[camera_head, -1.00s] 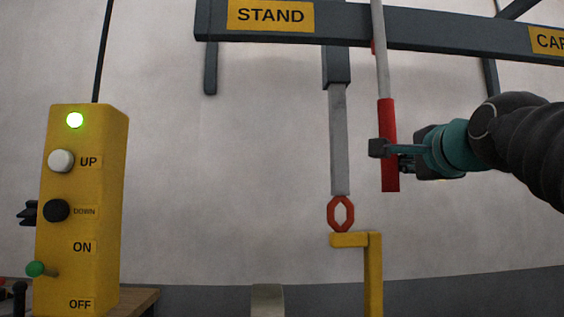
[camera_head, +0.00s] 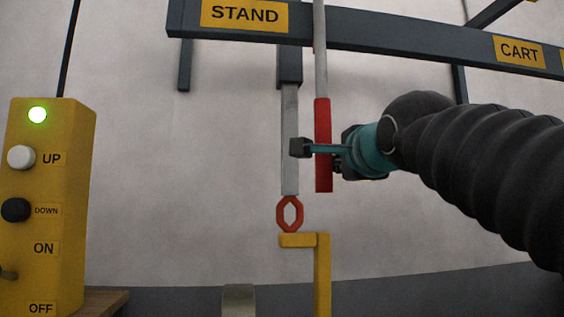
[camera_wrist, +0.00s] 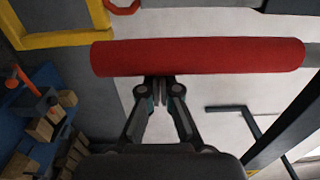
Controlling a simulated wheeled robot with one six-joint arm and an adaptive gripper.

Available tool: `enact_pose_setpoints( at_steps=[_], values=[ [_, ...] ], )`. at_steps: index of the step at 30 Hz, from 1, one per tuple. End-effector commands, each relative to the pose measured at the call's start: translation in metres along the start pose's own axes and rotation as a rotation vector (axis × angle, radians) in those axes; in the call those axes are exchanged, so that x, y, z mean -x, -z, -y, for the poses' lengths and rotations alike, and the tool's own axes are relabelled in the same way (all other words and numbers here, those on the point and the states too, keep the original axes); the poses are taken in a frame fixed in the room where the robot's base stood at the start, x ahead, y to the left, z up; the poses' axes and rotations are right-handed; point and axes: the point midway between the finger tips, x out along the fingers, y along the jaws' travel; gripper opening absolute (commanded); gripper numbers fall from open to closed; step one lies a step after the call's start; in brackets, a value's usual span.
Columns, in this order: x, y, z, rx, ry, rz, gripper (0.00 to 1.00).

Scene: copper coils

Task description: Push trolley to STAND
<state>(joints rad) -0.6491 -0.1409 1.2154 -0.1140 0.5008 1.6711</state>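The trolley's hanging gear shows below the dark rail (camera_head: 390,42): a dark block (camera_head: 289,66), a grey bar (camera_head: 290,140), a red ring (camera_head: 290,214) and a yellow hook (camera_head: 322,270). It hangs just right of the STAND sign (camera_head: 245,13). A grey rod with a red grip (camera_head: 323,110) hangs beside it. My gripper (camera_head: 302,148) crosses in front of the red grip, its tip on the grip's left side. In the wrist view the fingers (camera_wrist: 161,88) are together beside the red grip (camera_wrist: 220,56); their ends are partly hidden.
A yellow control box (camera_head: 70,200) with a lit green lamp stands at the left. A CART sign (camera_head: 519,52) is farther right on the rail. A blue surface (camera_wrist: 45,130) with several wooden blocks shows in the wrist view. The wall behind is bare.

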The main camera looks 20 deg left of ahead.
Motion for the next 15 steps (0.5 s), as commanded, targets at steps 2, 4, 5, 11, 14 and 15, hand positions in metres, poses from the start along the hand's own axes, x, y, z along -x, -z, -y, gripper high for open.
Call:
enact_pose_setpoints(
  at_steps=[2, 4, 5, 11, 14, 15],
  values=[
    [0.0, -0.007, 0.0, 0.0, 0.0, 0.004, 0.0],
    [0.0, -0.011, 0.0, 0.0, 0.0, 0.004, 0.0],
    [0.0, -0.013, 0.0, 0.0, 0.0, 0.003, 0.0],
    [0.0, -0.026, -0.001, 0.0, 0.001, 0.005, 0.0],
    [-0.001, -0.033, -0.001, 0.0, 0.0, 0.005, 0.0],
    [-0.001, -0.035, -0.001, 0.002, 0.0, 0.004, 0.0]
  ],
)
